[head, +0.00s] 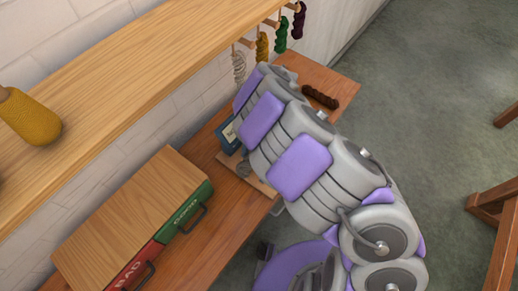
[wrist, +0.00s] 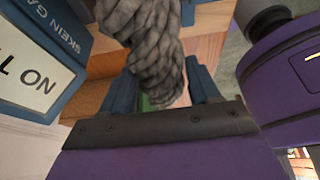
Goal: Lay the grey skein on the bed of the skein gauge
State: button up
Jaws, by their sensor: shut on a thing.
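The grey skein (wrist: 150,45) is a thick twisted hank in the wrist view. It runs down between the two dark blue fingers of my gripper (wrist: 163,88), which is shut on it. The skein gauge's blue housing (wrist: 45,45), with a white display, is just left of the skein. In the head view the gauge (head: 228,137) stands on the table, and its wooden bed (head: 264,187) shows beside my arm. A small grey end of the skein (head: 243,168) shows over the bed. My arm hides the gripper there, and I cannot tell whether the skein touches the bed.
A wooden box with green and red drawers (head: 135,225) stands left on the table. A brown skein (head: 320,97) lies at the table's far end. Pale, yellow, green and dark purple skeins hang below the shelf (head: 120,70).

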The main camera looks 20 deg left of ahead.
jog(key=w, duration=0.4)
jog(key=shift+w+a+f+b, duration=0.1)
jog(key=shift+a+f+b, duration=0.15)
jog(key=shift+f+b, duration=0.1)
jog(key=shift+w+d, duration=0.1)
jog(key=shift+w, duration=0.25)
notch_tip(320, 180, down, 3)
jog(key=shift+d+f+b, duration=0.1)
jog(key=shift+d+b, duration=0.05)
jog(key=shift+b, duration=0.35)
jog(key=shift+f, duration=0.1)
jog(key=shift+f, duration=0.5)
jog(key=shift+w+f, duration=0.1)
jog(key=o, duration=0.9)
jog(key=shift+c, duration=0.2)
